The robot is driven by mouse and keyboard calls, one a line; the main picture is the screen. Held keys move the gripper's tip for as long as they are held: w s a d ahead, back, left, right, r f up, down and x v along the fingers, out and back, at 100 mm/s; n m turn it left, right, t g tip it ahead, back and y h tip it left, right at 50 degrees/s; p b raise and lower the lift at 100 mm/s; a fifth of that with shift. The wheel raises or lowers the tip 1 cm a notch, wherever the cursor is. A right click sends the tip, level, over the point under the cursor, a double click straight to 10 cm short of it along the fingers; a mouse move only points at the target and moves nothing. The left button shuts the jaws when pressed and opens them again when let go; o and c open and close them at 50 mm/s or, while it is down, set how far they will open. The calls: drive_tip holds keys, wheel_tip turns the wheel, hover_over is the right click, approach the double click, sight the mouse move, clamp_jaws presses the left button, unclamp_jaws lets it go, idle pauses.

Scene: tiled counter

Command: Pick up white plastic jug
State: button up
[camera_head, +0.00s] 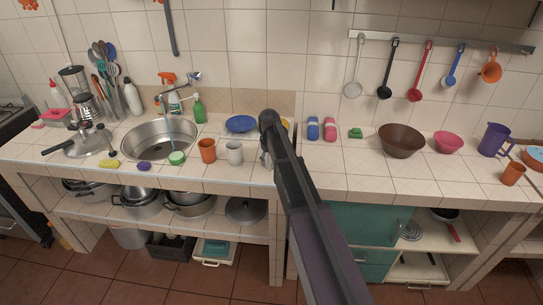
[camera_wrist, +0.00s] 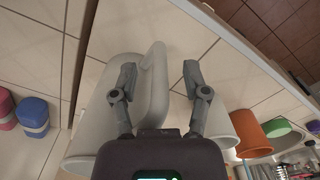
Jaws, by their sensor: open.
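The white plastic jug (camera_wrist: 92,125) fills the left middle of the wrist view, its body left of and partly behind my gripper. Its loop handle (camera_wrist: 157,75) rises between the two fingers. My gripper (camera_wrist: 159,72) is open, one finger on each side of the handle, with a visible gap on the right side. I cannot tell whether the left finger touches the jug. In the head view my own arm covers the jug and most of my gripper.
A white cup (camera_head: 234,152) and an orange cup (camera_head: 208,150) stand left of my arm. A blue item (camera_head: 313,128) and a pink item (camera_head: 330,129) lie to its right, near a brown bowl (camera_head: 401,140). The counter's front right of my arm is clear.

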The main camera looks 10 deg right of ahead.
idle(0.4)
clamp_jaws()
drive_tip(key=shift+r, duration=0.1)
wheel_tip(320, 180, up, 3)
drive_tip(key=p, duration=0.3)
drive_tip(key=shift+r, duration=0.1)
drive_tip(key=s+a+p, duration=0.1)
drive_tip(key=s+a, duration=0.1)
drive_tip(key=s, duration=0.5)
drive_tip(key=s+a+r+p, duration=0.1)
drive_tip(key=s+a, duration=0.1)
drive_tip(key=s, duration=0.6)
drive_tip(key=shift+s+a+r, duration=0.15)
drive_tip(key=shift+s+r, duration=0.05)
drive_tip(key=shift+r, duration=0.1)
idle(0.3)
